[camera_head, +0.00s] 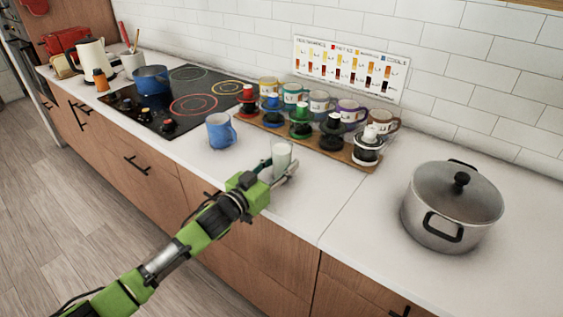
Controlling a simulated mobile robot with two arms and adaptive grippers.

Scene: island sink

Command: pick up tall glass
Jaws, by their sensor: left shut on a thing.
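A tall clear glass (281,157) with pale contents or a frosted lower part stands upright near the front of the white counter. My left gripper (282,172) reaches in from the left and is shut on the glass, with its fingers around the lower part. The gripper's body hides part of the counter in front. I cannot tell whether the base of the glass touches the counter. My right gripper is not in view.
A blue mug (220,131) stands left of the glass. Behind is a wooden tray (275,137) with several colored mugs and small jars. A large lidded pot (452,207) stands at right. A blue pan (152,80) sits on the black cooktop (190,85). Counter between glass and pot is clear.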

